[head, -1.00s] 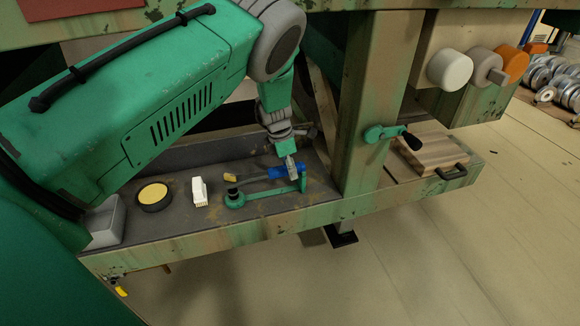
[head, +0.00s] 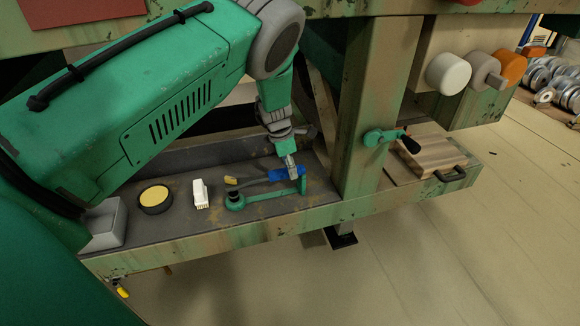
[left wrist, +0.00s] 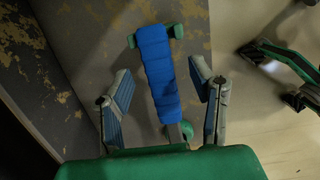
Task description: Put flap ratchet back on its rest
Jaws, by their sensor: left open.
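The flap ratchet (head: 284,173) has a blue wrapped handle and a thin grey shaft. My left gripper (head: 289,165) is just above the blue handle. In the left wrist view the blue handle (left wrist: 158,75) runs between the two spread fingers of my left gripper (left wrist: 161,70), with a gap on each side. Green parts show at the handle's far end and beside the shaft. My right gripper does not show.
On the shelf, left of the rest, are a white brush-like block (head: 200,194), a round dark tin with yellow inside (head: 155,198) and a grey box (head: 107,226). A post (head: 366,110) stands just right of the rest. A wooden board (head: 432,153) lies beyond it.

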